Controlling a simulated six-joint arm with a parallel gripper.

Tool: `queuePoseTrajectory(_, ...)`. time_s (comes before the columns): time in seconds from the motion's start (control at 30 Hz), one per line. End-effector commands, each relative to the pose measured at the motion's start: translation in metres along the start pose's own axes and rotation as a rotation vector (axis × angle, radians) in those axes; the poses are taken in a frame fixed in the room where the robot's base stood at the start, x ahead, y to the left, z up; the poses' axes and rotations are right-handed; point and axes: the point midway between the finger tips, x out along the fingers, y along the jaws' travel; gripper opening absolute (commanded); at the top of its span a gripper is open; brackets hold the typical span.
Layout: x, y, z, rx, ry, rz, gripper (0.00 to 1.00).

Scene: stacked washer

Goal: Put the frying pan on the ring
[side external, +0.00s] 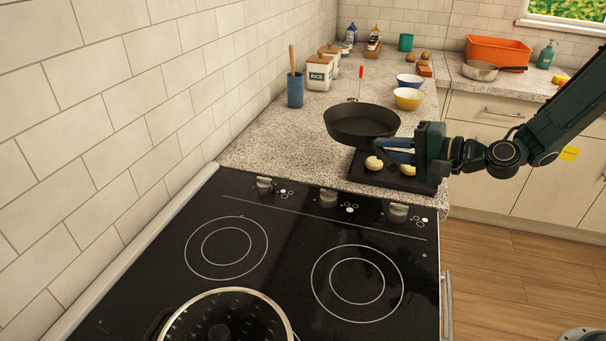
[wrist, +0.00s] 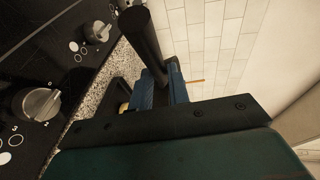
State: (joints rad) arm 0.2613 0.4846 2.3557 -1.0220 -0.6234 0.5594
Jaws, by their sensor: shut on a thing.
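The black frying pan (side external: 360,124) hangs roughly level in the side external view, over the counter near the hob's control-knob edge. My gripper (side external: 390,150) is to its right, shut on the pan's handle. In the wrist view, the dark handle (wrist: 146,42) stands between the blue fingers of my gripper (wrist: 162,90). The black hob has a bare rear-left ring (side external: 227,247) and a larger bare ring (side external: 357,282) at right. The pan is over neither ring. Its underside and its clearance above the counter are hard to judge.
A lidded pot (side external: 226,318) stands on the hob at the bottom edge. A dark tray (side external: 420,185) with pale round items lies below my gripper. Bowls (side external: 409,98), a blue utensil holder (side external: 295,90) and jars (side external: 320,73) stand behind. A tiled wall borders the left.

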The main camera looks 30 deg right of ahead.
Motion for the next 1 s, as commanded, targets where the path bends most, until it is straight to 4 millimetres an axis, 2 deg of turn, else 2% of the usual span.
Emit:
queuePoseTrajectory(0.03,-0.008,0.007,-0.013,0.013,0.050,0.000,0.00)
queuePoseTrajectory(0.1,-0.017,0.016,-0.027,0.027,0.107,0.000,0.00)
queuePoseTrajectory(0.33,-0.037,0.032,-0.050,0.050,0.212,0.000,0.00)
queuePoseTrajectory(1.0,-0.039,0.033,-0.053,0.051,0.227,-0.001,0.00)
